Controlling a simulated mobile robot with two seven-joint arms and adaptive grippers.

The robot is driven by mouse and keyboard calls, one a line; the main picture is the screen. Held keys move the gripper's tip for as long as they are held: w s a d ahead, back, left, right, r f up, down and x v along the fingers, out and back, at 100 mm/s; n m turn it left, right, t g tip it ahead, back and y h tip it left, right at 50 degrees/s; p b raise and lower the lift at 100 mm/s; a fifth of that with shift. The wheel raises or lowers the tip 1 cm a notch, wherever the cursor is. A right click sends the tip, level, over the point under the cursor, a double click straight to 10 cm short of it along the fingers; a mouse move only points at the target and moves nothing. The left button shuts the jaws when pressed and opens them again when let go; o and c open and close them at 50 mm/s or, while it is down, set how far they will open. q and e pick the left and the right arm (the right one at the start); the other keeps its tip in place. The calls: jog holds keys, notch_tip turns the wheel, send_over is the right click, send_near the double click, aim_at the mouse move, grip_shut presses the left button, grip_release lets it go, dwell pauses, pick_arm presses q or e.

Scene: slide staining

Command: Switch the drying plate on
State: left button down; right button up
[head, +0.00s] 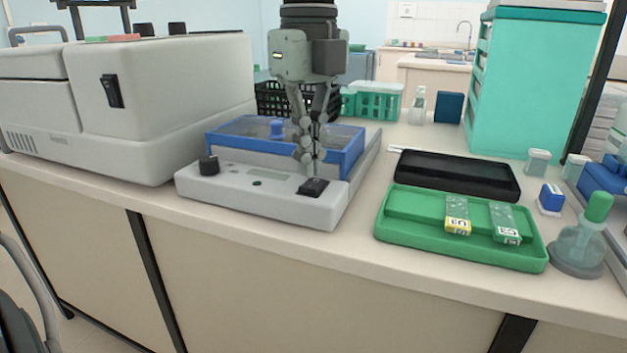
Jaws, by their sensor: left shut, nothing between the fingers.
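The drying plate (232,192) appears to be the low, light grey device near the front edge of the bench, left of centre. Its front panel carries a black knob (208,164) on the left and a black rocker switch (313,187) on the right. I cannot tell which way the rocker is tipped. A blue-rimmed tray (236,143) stands on or just behind its top. My left gripper (304,162) points straight down, shut and empty, with its fingertips just above and behind the rocker switch. Contact with the switch is not clear. My right gripper is not in view.
A large grey machine (165,95) with its own black switch (112,91) stands on the left. A green slide tray (400,228) with two labelled slides and a black case (455,173) lie to the right. A green-capped bottle (582,240) stands far right.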

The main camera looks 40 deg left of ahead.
aim_at(310, 186)
pick_arm(q)
jog(key=shift+f+b, duration=1)
jog(key=shift+f, duration=0.05)
dwell(0.8)
jog(key=shift+r, duration=0.1)
jog(key=shift+r+p, duration=2.3)
jog(key=shift+r, duration=1.1)
